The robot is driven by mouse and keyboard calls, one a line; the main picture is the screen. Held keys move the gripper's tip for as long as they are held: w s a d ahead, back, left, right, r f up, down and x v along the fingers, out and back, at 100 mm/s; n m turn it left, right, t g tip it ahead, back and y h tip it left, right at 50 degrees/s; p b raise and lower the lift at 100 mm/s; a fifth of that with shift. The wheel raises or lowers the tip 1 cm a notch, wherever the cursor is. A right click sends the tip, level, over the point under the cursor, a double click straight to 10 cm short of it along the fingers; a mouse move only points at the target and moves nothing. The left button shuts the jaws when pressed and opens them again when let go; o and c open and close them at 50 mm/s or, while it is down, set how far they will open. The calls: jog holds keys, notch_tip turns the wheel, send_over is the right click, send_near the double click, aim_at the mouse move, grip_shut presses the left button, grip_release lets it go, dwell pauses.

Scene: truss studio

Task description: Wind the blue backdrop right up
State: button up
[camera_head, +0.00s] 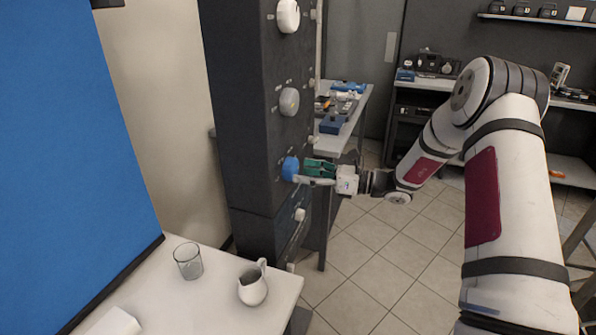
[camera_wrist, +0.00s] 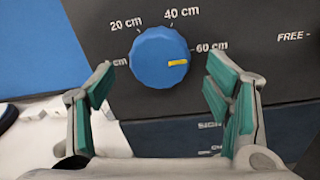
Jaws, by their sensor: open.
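The blue backdrop (camera_head: 65,150) hangs at the left, its dark bottom bar (camera_head: 118,277) down at the white table. The blue knob (camera_head: 290,168) is on the dark column, below a grey and a white knob. In the wrist view the blue knob (camera_wrist: 158,60) has a yellow mark pointing right, slightly below the "60 cm" tick. "20 cm" and "40 cm" are printed above it; another label at left is partly hidden. My gripper (camera_head: 308,172) is open in front of the knob, one finger to each side in the wrist view (camera_wrist: 160,78). I cannot tell whether they touch it.
A glass (camera_head: 188,261) and a white jug (camera_head: 253,287) stand on the white table (camera_head: 215,310) below. "FREE" is printed right of the knob. A bench (camera_head: 350,115) with blue items stands behind the column.

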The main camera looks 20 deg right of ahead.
jog(key=shift+x, duration=1.3)
jog(key=shift+c, duration=0.6)
jog(key=c, duration=1)
